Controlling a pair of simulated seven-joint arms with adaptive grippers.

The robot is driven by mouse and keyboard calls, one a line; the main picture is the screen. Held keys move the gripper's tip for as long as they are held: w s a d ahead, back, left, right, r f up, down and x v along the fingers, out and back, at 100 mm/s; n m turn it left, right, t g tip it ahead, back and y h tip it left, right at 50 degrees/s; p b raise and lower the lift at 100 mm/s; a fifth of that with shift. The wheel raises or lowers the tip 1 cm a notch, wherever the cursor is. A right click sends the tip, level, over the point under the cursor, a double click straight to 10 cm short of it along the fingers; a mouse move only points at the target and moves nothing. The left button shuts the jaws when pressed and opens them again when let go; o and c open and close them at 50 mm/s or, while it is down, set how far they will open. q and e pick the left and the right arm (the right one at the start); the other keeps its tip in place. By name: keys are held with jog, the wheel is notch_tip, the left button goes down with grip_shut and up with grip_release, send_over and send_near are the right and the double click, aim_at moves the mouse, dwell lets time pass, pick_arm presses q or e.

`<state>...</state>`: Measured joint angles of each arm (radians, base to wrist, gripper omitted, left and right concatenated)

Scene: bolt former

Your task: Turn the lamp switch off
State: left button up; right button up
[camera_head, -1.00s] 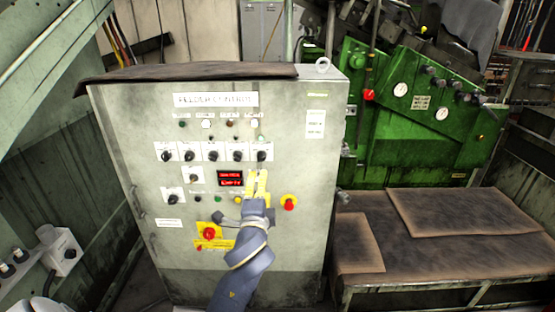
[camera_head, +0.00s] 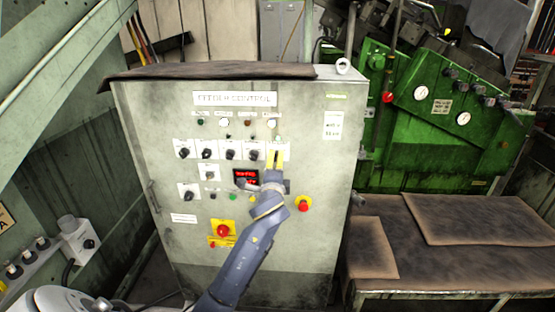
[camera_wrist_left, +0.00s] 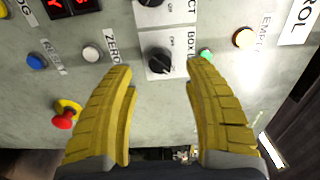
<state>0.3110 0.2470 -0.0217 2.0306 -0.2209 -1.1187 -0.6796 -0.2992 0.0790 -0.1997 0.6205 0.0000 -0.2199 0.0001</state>
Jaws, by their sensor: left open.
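A black rotary switch (camera_wrist_left: 160,63) on a white plate lies between the fingertips of my left gripper (camera_wrist_left: 160,70) in the left wrist view. Its label is partly cut off and seems to read "BOX L…". I cannot tell whether the fingers touch it or which way it is set. In the head view my left gripper (camera_head: 276,158) has yellow fingers, is open, and is at the right end of the upper switch row, where it hides that switch. My right gripper is not in view.
The grey control cabinet (camera_head: 290,260) carries more black switches (camera_head: 231,154), a red display (camera_head: 245,178), a red emergency knob (camera_head: 223,230) and another red knob (camera_head: 303,205) right of my wrist. A green machine (camera_head: 440,140) and a brown-covered bench (camera_head: 460,260) stand to the right.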

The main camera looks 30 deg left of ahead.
pick_arm(q)
jog(key=shift+x, duration=2.2)
grip_shut()
